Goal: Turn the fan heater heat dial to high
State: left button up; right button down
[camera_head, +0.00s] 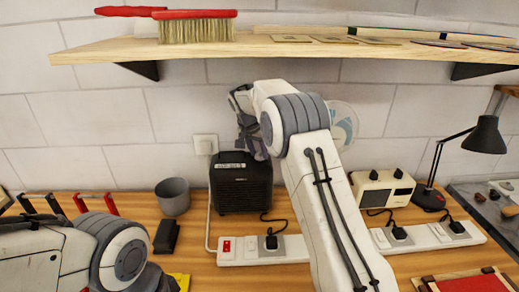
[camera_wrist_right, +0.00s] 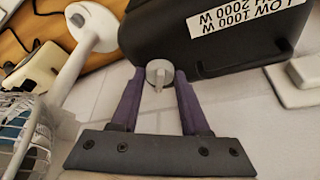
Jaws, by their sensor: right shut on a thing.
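The black fan heater (camera_head: 241,186) stands on the wooden bench against the tiled wall. In the right wrist view its black body (camera_wrist_right: 195,40) fills the top, with a white label (camera_wrist_right: 247,14) reading LOW 1000 W and a second line ending in 2000 W. The round grey heat dial (camera_wrist_right: 160,75) is at the heater's edge. My right gripper (camera_wrist_right: 158,88) has its two purple fingers closed on either side of the dial; in the head view it (camera_head: 250,145) is at the heater's top, partly behind my arm. My left arm is at lower left; its gripper fingers are not visible.
A grey cup (camera_head: 173,196) and a black block (camera_head: 166,236) stand left of the heater. A power strip (camera_head: 262,250) lies in front. A cream box with knobs (camera_head: 382,188) and a black lamp (camera_head: 484,136) stand right. A shelf (camera_head: 300,46) with a brush hangs above.

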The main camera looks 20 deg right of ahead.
jog(key=shift+w+r+m+g+p, duration=0.1)
jog(key=shift+r+m+g+p, duration=0.15)
jog(key=shift+m+p, duration=0.5)
jog(key=m+g+p, duration=0.1)
jog(key=m+p, duration=0.2)
jog(key=m+g+h+p, duration=0.1)
jog(key=m+p, duration=0.2)
jog(key=shift+w+a+p, duration=0.15)
jog(key=shift+w+p, duration=0.05)
jog(key=shift+p, duration=0.15)
jog(key=shift+f+m+g+p, duration=0.2)
jog(key=shift+m+g+p, duration=0.25)
jog(key=shift+m+p, duration=0.65)
jog(key=shift+c, duration=1.9)
grip_release()
jog(key=shift+w, duration=0.1)
